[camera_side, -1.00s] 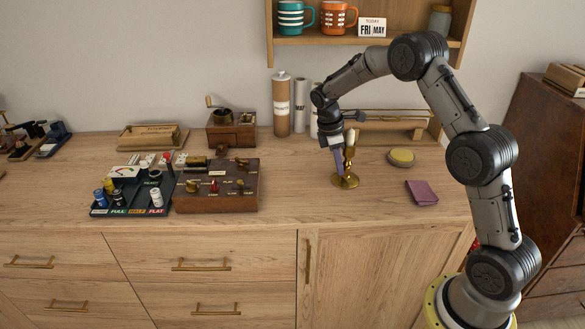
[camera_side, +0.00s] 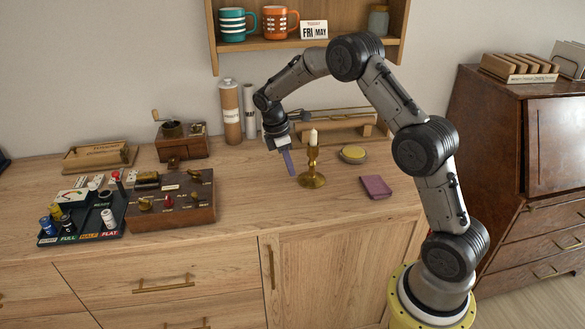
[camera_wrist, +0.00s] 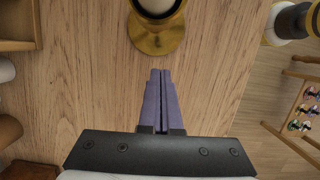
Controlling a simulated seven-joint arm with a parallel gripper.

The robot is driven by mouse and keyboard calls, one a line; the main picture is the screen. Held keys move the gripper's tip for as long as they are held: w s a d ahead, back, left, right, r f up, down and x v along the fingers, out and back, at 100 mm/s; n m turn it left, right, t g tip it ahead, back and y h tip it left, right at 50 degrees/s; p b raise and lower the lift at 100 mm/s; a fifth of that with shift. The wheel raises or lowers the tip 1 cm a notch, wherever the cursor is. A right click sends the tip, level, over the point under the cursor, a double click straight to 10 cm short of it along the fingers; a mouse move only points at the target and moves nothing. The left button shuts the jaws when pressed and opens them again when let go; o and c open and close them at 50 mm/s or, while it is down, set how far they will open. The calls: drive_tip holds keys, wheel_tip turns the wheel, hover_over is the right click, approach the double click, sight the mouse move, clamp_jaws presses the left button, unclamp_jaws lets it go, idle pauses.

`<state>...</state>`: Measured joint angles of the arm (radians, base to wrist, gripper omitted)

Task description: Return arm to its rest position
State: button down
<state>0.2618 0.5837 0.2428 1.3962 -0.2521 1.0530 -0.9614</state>
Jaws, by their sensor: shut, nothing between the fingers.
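My gripper (camera_side: 288,163) hangs from the arm above the wooden counter, just left of a brass candlestick (camera_side: 312,166) with a white candle. Its purple fingers point down and are together with nothing between them. In the wrist view the fingers of my gripper (camera_wrist: 161,75) lie side by side over bare wood. The candlestick (camera_wrist: 158,40) is ahead of the fingertips there, apart from them and cut off by the top edge. My arm is bent in an arch from its yellow-ringed base at the right.
A purple booklet (camera_side: 376,187) and a yellow round item (camera_side: 353,153) lie right of the candlestick. A wooden control box (camera_side: 170,210) and a dark tray (camera_side: 85,230) stand left. A cardboard tube (camera_side: 231,115) stands behind. A shelf (camera_side: 290,48) hangs above. The counter's front middle is clear.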

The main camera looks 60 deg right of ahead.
drive_tip(key=a+r+t, duration=0.1)
drive_tip(key=a+r, duration=0.1)
drive_tip(key=r, duration=0.7)
drive_tip(key=a+r+t, duration=0.1)
drive_tip(key=a+r, duration=0.2)
drive_tip(key=r, duration=0.6)
drive_tip(key=s+a+r+t, duration=0.1)
drive_tip(key=s+a+r, duration=0.25)
drive_tip(key=s, duration=0.25)
drive_tip(key=s+a+r+t, duration=0.2)
drive_tip(key=s+r, duration=0.3)
drive_tip(key=s+a+f+m+t+y, duration=0.15)
drive_tip(key=s+a+m, duration=0.3)
drive_tip(key=s, duration=0.75)
drive_tip(key=s+a+f+m+t, duration=0.1)
drive_tip(key=s+a+f+m, duration=0.1)
drive_tip(key=s+f+m, duration=0.3)
drive_tip(key=shift+s+f, duration=0.35)
drive_tip(key=shift+f, duration=0.65)
drive_tip(key=shift+y, duration=0.25)
